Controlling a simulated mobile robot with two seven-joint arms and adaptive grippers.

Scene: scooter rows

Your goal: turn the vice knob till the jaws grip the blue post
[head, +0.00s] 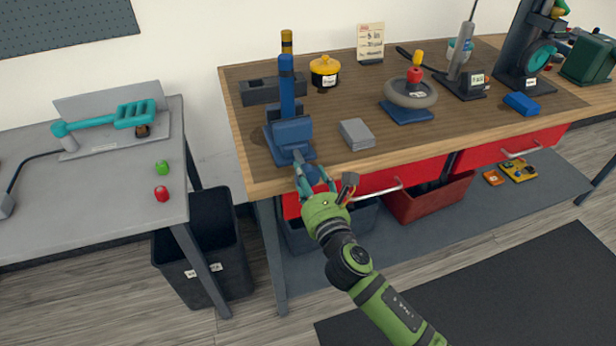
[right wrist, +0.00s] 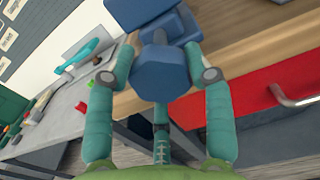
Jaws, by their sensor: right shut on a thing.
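The blue vice (head: 292,131) stands at the front left edge of the wooden workbench. The blue post (head: 286,84) stands upright at its jaws. I cannot tell whether the jaws touch the post. The blue faceted vice knob (right wrist: 163,76) faces me at the front of the vice. My right gripper (head: 307,172) is shut on the knob at the bench's front edge. In the right wrist view its teal fingers (right wrist: 167,68) lie on both sides of the knob. The knob is partly hidden by the fingers in the head view. My left gripper is not in view.
A grey block (head: 357,134) lies just right of the vice. A dark grey block (head: 273,91) and a yellow-lidded pot (head: 325,71) stand behind. A red drawer (head: 415,177) with a handle is below the bench edge. A grey table (head: 100,190) stands left.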

